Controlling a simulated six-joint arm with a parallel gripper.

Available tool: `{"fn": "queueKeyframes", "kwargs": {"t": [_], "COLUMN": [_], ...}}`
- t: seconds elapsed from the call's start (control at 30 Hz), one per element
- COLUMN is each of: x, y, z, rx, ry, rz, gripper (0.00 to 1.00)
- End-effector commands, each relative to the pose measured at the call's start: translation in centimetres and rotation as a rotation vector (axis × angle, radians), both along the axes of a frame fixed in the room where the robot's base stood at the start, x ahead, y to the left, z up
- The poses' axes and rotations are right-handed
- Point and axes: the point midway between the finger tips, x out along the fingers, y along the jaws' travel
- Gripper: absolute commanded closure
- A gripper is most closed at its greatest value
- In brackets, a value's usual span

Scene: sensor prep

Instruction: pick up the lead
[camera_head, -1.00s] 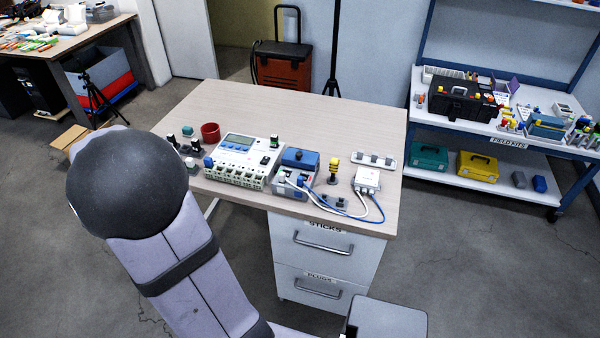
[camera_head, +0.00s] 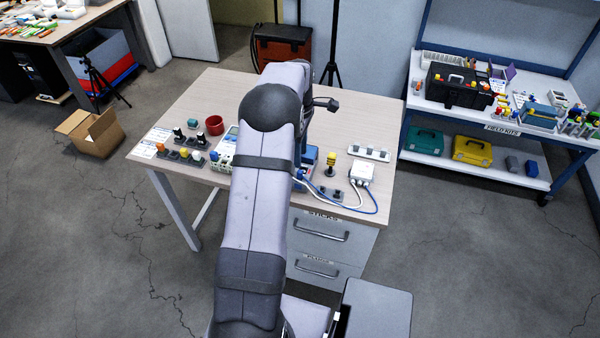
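A blue lead (camera_head: 348,208) and a white lead run in loops near the table's front edge, between a small white box (camera_head: 361,174) and the blue-topped device (camera_head: 309,158). I cannot tell which one the task means. Their left ends are partly hidden by my arm. My arm reaches over the table, and its dark wrist parts show above the blue-topped device. My gripper's fingers are hidden or too unclear to tell open from shut. I see nothing held.
A yellow-topped post (camera_head: 331,163) stands between the blue-topped device and the white box. A white strip (camera_head: 369,153) lies behind the box. A red cup (camera_head: 214,125) and several small connectors are at left. My arm covers much of the white meter (camera_head: 228,145). The table's back right is clear.

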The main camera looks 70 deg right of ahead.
Motion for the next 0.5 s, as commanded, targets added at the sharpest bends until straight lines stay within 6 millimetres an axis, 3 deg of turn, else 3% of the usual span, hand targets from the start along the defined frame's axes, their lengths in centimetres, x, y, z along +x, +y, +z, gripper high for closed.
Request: {"fn": "queueKeyframes", "kwargs": {"t": [0.5], "x": [0.0], "y": [0.2], "z": [-2.5], "rx": [0.003], "ry": [0.001], "rz": [0.000], "gripper": [0.65]}}
